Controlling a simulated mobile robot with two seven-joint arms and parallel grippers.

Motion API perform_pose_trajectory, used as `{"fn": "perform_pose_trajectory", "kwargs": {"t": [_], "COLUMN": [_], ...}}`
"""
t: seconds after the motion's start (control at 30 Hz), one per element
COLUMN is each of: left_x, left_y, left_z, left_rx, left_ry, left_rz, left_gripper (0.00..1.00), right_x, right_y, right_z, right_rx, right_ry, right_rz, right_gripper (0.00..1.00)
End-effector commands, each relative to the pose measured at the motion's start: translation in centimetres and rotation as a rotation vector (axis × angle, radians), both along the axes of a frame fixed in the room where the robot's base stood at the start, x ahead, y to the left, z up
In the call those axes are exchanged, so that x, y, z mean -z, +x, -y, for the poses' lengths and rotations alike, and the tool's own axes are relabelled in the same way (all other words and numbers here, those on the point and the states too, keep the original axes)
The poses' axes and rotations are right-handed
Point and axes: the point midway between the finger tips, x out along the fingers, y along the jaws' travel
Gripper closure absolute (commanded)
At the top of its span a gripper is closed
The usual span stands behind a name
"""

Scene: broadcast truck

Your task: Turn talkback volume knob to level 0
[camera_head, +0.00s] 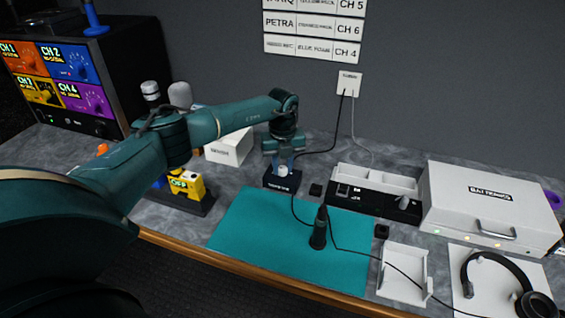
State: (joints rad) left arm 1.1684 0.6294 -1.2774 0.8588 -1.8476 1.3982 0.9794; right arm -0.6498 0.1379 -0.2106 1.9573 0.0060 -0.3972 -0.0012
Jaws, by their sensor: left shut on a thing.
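A small dark box (280,182) with a label too small to read stands on the desk behind the teal mat. A white round knob (283,171) shows on its top; it appears to be the talkback volume knob. My left gripper (284,164) points down over the box from above, and its fingers are shut on the knob. The knob's level marks are hidden or too small to read. My right gripper is not in view.
A teal mat (255,233) holds an upright dark handheld device (319,230) with a cable. A white case (485,196), a white tray (421,269) and a headset (502,268) are at right. A yellow unit (188,186) and a white box (229,149) stand at left.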

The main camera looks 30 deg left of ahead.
Motion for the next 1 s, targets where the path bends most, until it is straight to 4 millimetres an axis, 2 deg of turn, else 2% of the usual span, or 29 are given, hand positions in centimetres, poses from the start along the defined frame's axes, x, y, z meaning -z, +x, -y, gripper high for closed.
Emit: {"fn": "perform_pose_trajectory", "kwargs": {"t": [0.63, 0.67, 0.9, 1.0], "left_x": [-0.13, -0.13, -0.07, -0.05], "left_y": [0.11, 0.11, 0.06, 0.04], "left_z": [-0.08, -0.08, -0.04, -0.03], "left_rx": [-0.052, -0.052, -0.051, -0.051], "left_ry": [0.001, 0.001, 0.001, 0.000], "left_rz": [0.004, 0.004, 0.002, 0.001], "left_gripper": [0.98, 0.73, 0.54, 0.53], "right_x": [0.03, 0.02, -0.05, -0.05], "right_y": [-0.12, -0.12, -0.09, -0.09], "right_z": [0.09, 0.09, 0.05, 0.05], "right_rx": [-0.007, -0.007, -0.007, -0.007], "right_ry": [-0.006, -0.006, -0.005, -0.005], "right_rz": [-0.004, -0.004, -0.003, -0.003], "right_gripper": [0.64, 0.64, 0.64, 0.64]}}
